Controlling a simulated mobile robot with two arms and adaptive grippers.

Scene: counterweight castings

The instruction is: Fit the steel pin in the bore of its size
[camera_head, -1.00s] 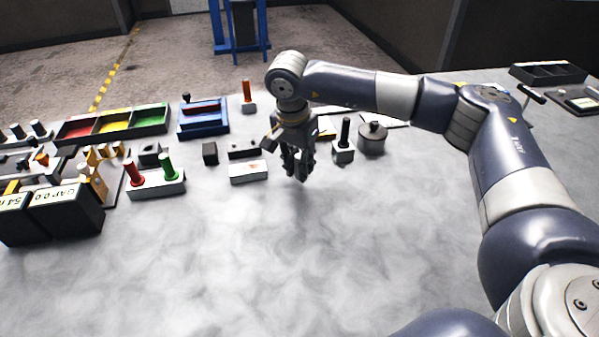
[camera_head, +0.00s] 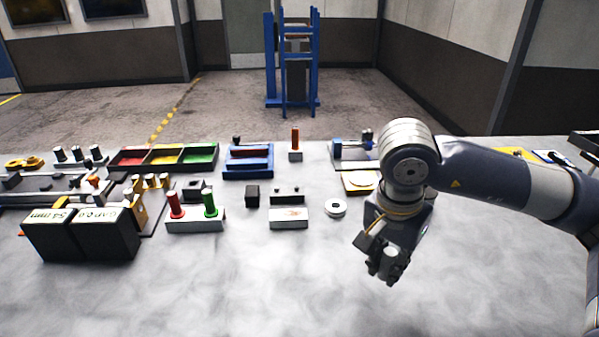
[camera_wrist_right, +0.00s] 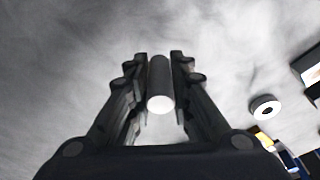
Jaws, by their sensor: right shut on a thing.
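My right gripper (camera_head: 386,266) hangs over the bare front part of the table in the head view. In the right wrist view its two fingers (camera_wrist_right: 160,65) are shut on a grey cylindrical steel pin (camera_wrist_right: 160,88) with a bright round end. The pin cannot be made out in the head view. A pale ring with a dark central bore (camera_head: 335,207) lies on the table to the left of the gripper, apart from it. The ring also shows at the right of the wrist view (camera_wrist_right: 266,108). My left gripper is not in view.
A holder with red and green pegs (camera_head: 196,222) and black boxes (camera_head: 105,238) stand farther left. The table front is clear.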

